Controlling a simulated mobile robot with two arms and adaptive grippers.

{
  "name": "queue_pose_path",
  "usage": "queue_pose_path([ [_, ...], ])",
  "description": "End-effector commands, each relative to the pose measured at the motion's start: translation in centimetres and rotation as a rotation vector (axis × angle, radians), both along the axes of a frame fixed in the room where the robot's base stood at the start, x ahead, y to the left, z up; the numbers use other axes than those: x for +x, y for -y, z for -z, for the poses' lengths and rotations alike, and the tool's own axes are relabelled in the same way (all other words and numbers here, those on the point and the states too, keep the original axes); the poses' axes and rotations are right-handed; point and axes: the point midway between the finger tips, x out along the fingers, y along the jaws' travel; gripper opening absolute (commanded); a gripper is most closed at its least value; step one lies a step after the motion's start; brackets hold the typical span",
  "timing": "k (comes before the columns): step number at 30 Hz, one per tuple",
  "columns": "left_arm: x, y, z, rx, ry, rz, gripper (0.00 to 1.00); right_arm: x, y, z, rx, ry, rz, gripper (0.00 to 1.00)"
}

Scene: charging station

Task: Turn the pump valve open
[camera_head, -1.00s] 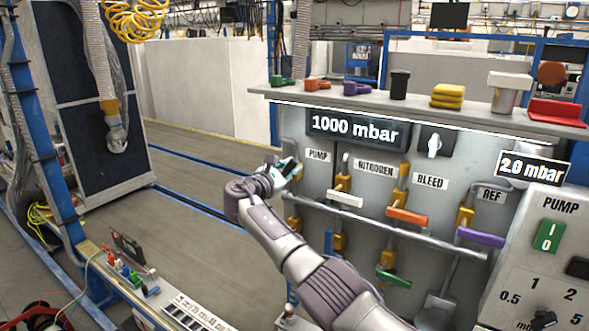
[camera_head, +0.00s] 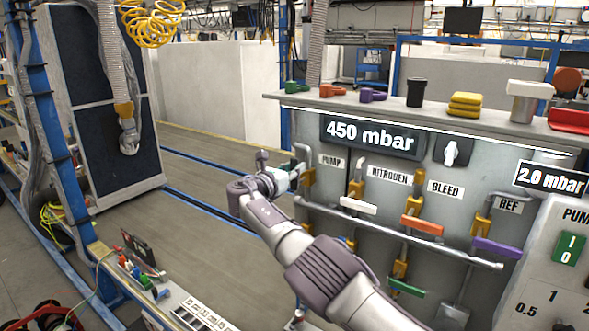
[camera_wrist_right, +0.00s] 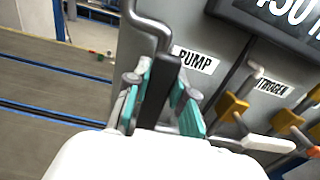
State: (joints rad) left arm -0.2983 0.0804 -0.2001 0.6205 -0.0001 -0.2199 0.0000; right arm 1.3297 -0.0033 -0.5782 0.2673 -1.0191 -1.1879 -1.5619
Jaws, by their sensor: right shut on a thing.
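My right gripper (camera_head: 289,178) is at the pump valve, under the PUMP label (camera_head: 332,161) at the panel's left edge. In the right wrist view, the teal-padded fingers of the right gripper (camera_wrist_right: 160,95) are closed on either side of the black pump valve handle (camera_wrist_right: 158,88). The handle stands along the fingers there; its lower end is hidden by my gripper. In the head view, the gripper hides most of the handle. The pressure display (camera_head: 370,137) reads 450 mbar. My left gripper is out of view.
To the right are the white nitrogen handle (camera_head: 358,205), orange bleed handle (camera_head: 422,225), purple ref handle (camera_head: 497,248) and lower green handle (camera_head: 407,287). A grey horizontal pipe (camera_head: 455,252) crosses the panel. A shelf (camera_head: 390,104) overhangs it. Open floor lies left.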

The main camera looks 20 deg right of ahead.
Motion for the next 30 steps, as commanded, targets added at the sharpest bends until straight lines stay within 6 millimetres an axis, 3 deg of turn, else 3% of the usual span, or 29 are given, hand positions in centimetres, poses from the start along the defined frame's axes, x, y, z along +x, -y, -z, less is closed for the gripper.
queue_pose_path([
  [12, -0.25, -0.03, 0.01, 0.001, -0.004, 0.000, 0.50, 0.00, -0.04, 0.26, -0.003, -0.013, -0.001, 0.00],
  [13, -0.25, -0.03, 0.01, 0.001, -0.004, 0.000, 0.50, -0.01, -0.03, 0.26, -0.003, -0.013, 0.000, 0.28],
  [17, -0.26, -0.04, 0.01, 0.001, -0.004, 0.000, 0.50, 0.00, -0.05, 0.19, -0.003, -0.011, -0.001, 0.50],
  [30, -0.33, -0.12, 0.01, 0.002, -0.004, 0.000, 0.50, -0.12, -0.42, 0.11, -0.004, -0.007, -0.001, 0.50],
])
